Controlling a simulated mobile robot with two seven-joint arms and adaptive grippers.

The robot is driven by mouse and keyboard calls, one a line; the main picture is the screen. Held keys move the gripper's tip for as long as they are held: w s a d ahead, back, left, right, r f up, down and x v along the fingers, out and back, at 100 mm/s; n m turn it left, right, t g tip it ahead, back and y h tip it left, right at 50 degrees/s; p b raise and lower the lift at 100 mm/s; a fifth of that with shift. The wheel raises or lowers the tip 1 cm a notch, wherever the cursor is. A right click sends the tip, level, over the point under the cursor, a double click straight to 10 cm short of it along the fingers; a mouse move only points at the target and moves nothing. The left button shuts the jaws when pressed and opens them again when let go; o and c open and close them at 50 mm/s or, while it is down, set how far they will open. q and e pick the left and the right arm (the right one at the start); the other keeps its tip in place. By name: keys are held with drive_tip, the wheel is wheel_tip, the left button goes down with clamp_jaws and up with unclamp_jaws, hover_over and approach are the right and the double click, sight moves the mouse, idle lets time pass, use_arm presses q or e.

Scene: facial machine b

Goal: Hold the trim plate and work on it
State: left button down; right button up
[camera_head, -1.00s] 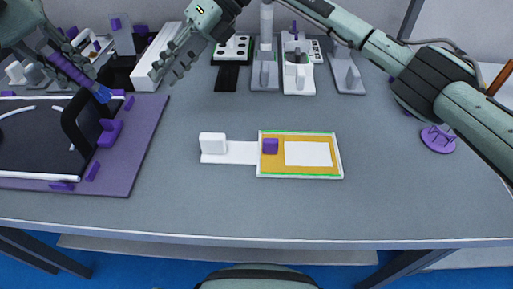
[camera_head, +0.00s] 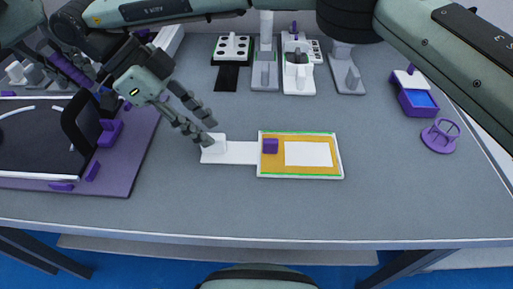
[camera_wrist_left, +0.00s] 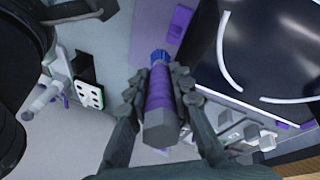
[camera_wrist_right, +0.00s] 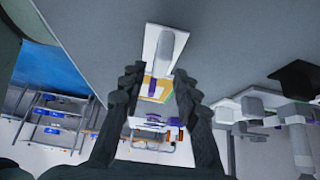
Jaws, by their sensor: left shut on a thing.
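A flat white plate (camera_head: 230,158), which looks like the trim plate, lies on the table with an upright white block (camera_head: 213,148) at its left end. Its right part carries an orange panel (camera_head: 310,171) with green edges, a white rectangle and a purple block (camera_head: 270,146). My right gripper (camera_head: 211,132) is open, its fingertips just above and beside the white block. The block also shows ahead of the fingers in the right wrist view (camera_wrist_right: 164,50). My left gripper (camera_wrist_left: 158,85) is shut on a purple tool with a blue tip (camera_wrist_left: 160,58), at the upper left.
A purple tray (camera_head: 130,165) with a dark panel (camera_head: 30,140) fills the table's left. White and grey fixtures (camera_head: 297,75) stand along the back. A purple stand (camera_head: 440,137) and a purple box with blue inside (camera_head: 416,101) are at the right. The front of the table is clear.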

sight(213, 135)
drive_tip(key=shift+x, duration=2.4)
clamp_jaws()
